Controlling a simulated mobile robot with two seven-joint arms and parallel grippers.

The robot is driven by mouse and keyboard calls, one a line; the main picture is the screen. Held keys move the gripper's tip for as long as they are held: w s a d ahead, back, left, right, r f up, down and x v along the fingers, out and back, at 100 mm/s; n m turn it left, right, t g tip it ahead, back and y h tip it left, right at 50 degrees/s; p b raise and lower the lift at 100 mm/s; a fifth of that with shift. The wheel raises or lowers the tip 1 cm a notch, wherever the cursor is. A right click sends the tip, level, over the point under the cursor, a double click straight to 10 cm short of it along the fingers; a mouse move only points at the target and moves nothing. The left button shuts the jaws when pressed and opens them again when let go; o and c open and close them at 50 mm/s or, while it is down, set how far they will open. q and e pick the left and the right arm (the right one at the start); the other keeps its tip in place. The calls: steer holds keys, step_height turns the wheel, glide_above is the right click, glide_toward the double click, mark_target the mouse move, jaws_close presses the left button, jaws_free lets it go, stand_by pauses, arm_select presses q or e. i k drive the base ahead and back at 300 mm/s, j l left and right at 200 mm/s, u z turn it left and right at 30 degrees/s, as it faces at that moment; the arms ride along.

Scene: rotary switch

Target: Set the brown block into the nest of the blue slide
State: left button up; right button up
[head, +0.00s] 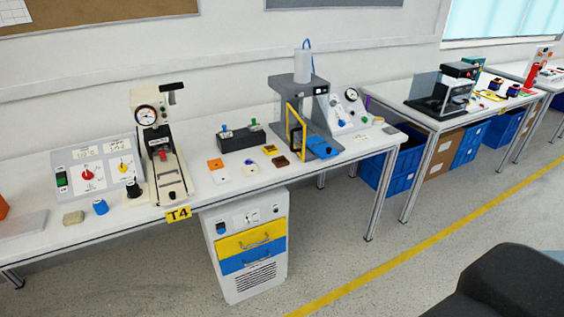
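A small dark brown block (280,161) lies on the white bench top, just left of the press station. A blue slide (322,148) lies at the front of the grey press (299,95), beside its yellow frame (295,130). The slide is too small in this view to make out its nest clearly. The brown block is apart from the slide, to its left. Neither of my grippers is in view.
An amber block (270,150), an orange-topped block (215,164) and a black box with levers (240,138) stand near the brown block. A gauge panel (347,110) is right of the press. A drawer cabinet (245,245) stands below.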

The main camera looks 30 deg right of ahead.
mark_target(319, 146)
steer(key=i+l+z, duration=0.4)
steer(key=i+l, duration=0.65)
steer(key=l, duration=0.15)
